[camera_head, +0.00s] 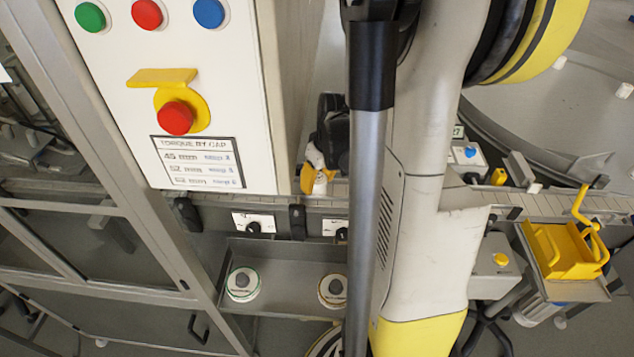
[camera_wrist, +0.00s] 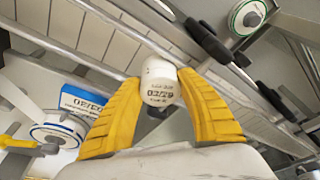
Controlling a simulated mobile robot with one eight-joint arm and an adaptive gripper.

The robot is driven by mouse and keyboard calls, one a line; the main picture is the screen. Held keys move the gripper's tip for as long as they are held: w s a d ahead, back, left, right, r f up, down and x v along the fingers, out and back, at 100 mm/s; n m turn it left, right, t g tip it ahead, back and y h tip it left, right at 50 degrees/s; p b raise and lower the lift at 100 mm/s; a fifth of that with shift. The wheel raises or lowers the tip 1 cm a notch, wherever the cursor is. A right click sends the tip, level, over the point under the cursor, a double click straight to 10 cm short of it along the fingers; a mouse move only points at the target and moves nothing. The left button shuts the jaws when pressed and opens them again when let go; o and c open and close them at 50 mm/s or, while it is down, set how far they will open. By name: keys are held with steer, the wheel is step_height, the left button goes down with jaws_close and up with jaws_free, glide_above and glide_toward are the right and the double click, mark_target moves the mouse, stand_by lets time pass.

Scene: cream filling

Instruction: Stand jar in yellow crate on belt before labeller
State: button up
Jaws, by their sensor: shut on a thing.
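My gripper (camera_wrist: 163,85) is shut on a small white jar (camera_wrist: 158,70), with a yellow finger on each side. Printing including "02/29" shows on the jar's near face. In the head view, my gripper (camera_head: 316,178) is partly hidden behind my arm, and the jar (camera_head: 320,185) shows as a small white piece at the belt. The slatted conveyor belt (camera_head: 560,204) runs across the head view and diagonally behind the jar in the wrist view (camera_wrist: 68,22). I cannot tell whether the jar touches it. A yellow crate-like holder (camera_head: 562,252) stands at the right; its inside is unclear.
A white control panel (camera_head: 205,100) with buttons stands left of my gripper. Below the belt, a grey shelf (camera_head: 285,285) holds two round discs. Dark clamps line the belt's front rail.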

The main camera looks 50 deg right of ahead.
steer(key=shift+s+a+f+b, duration=0.1)
steer(key=shift+s+f+b, duration=0.05)
steer(key=shift+f+b, duration=0.5)
steer(key=o, duration=1.3)
steer(key=shift+c, duration=0.2)
steer(key=p+v, duration=0.5)
steer(key=v, duration=0.8)
steer(key=shift+w+r+p, duration=0.2)
steer(key=shift+p, duration=0.1)
